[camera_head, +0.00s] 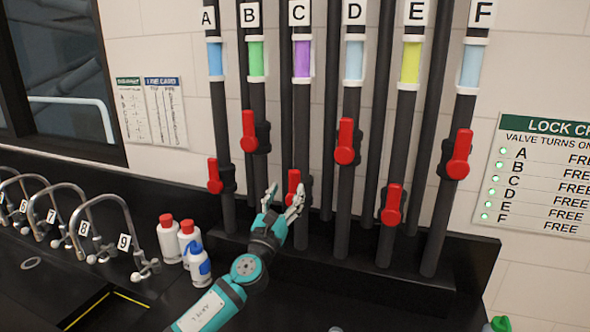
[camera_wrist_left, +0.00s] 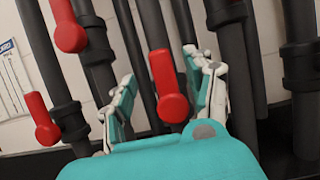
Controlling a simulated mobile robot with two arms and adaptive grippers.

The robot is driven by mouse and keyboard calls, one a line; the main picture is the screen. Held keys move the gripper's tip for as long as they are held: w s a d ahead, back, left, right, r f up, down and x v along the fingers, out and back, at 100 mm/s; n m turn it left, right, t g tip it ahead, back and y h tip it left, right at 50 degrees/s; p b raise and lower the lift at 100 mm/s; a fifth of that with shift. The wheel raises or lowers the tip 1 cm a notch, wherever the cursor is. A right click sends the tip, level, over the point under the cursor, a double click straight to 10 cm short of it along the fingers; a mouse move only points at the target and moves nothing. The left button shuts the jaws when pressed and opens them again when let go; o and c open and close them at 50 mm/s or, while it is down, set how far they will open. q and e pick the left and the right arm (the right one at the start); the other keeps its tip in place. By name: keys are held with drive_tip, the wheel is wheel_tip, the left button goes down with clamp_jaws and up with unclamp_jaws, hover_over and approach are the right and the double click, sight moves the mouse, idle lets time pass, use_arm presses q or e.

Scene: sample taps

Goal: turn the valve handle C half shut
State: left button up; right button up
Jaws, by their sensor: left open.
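Valve handle C (camera_head: 293,183) is the red lever on the black pipe (camera_head: 302,112) with the purple band under label C. The lever points up, roughly along its pipe, and its lower part is hidden by my gripper in the head view. My left gripper (camera_head: 284,198) is open just in front of it. In the left wrist view, handle C (camera_wrist_left: 168,88) shows between the two spread fingers of the gripper (camera_wrist_left: 165,85). I cannot tell whether a finger touches it. My right gripper is not in view.
Red handles B (camera_head: 249,131) and D (camera_head: 345,142) sit higher on either side; handle A (camera_head: 214,176) is left, E (camera_head: 392,205) and F (camera_head: 460,154) right. Red- and blue-capped bottles (camera_head: 171,239) stand left of my arm. A lock sign (camera_head: 540,175) lists the valves as free.

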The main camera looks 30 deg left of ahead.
sight(293, 177)
use_arm(q)
drive_tip(key=x, duration=0.5)
drive_tip(key=shift+w+r+p, duration=0.3)
drive_tip(key=shift+p, duration=0.1)
drive_tip(key=shift+w+a+r, duration=0.1)
drive_tip(key=shift+w+a, duration=0.05)
drive_tip(key=shift+w, duration=0.35)
clamp_jaws()
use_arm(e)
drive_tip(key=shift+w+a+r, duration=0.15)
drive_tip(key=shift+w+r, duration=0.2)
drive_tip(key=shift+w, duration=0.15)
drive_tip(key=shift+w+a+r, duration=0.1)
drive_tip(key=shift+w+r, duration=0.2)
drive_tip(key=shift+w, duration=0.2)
